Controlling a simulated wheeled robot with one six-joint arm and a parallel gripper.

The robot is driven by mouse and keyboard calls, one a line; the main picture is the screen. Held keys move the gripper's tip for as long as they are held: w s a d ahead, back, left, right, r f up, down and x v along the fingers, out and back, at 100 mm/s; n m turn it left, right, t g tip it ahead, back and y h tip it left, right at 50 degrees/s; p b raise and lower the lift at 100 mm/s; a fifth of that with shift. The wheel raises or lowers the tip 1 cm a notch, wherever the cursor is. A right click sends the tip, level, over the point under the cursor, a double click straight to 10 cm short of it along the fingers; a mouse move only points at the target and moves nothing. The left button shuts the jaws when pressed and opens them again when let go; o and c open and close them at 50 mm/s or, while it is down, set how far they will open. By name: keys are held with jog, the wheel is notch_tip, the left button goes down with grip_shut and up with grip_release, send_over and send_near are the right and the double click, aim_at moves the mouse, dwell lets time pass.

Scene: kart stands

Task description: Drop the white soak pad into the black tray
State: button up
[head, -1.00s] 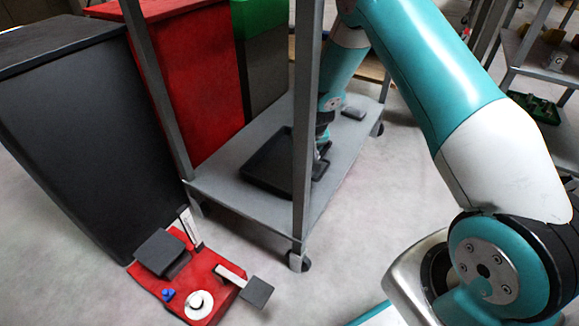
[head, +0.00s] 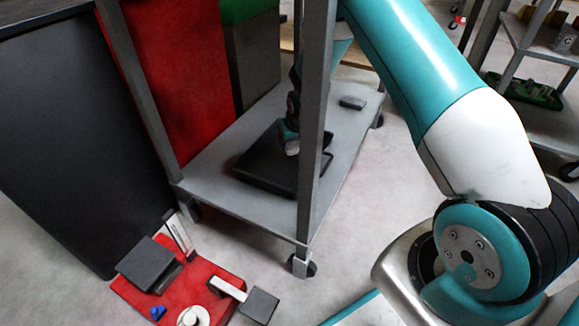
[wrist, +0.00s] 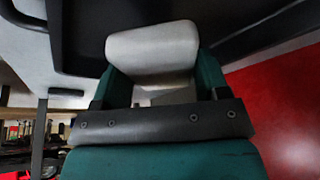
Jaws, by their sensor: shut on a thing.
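The black tray (head: 262,180) lies on the lower grey shelf of a cart, partly hidden by the front post. My gripper (head: 290,138) is over the tray, pointing down. It is shut on the white soak pad (head: 291,148), which shows as a small pale patch over the tray. In the wrist view the pad (wrist: 152,48) sits between the green fingers of my gripper (wrist: 155,82), with a dark surface, likely the tray, behind it. I cannot tell whether the pad touches the tray floor.
A small grey block (head: 352,102) lies on the shelf behind the tray. Cart posts (head: 316,120) stand close to my arm. Black (head: 75,130) and red (head: 185,75) bins line the left side. A red platform (head: 180,285) with small parts is on the floor in front.

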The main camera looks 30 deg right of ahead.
jog(key=shift+f+b, duration=0.35)
jog(key=shift+f, duration=0.45)
jog(key=shift+r, duration=0.1)
jog(key=o, duration=1)
jog(key=shift+r, duration=0.1)
jog(key=p+v, duration=0.4)
jog(key=v, duration=0.2)
jog(key=shift+r, duration=0.25)
jog(key=shift+s+a+r+p, duration=0.1)
jog(key=shift+s+r+p, duration=0.2)
jog(key=shift+r+p, duration=0.15)
jog(key=shift+f, duration=0.1)
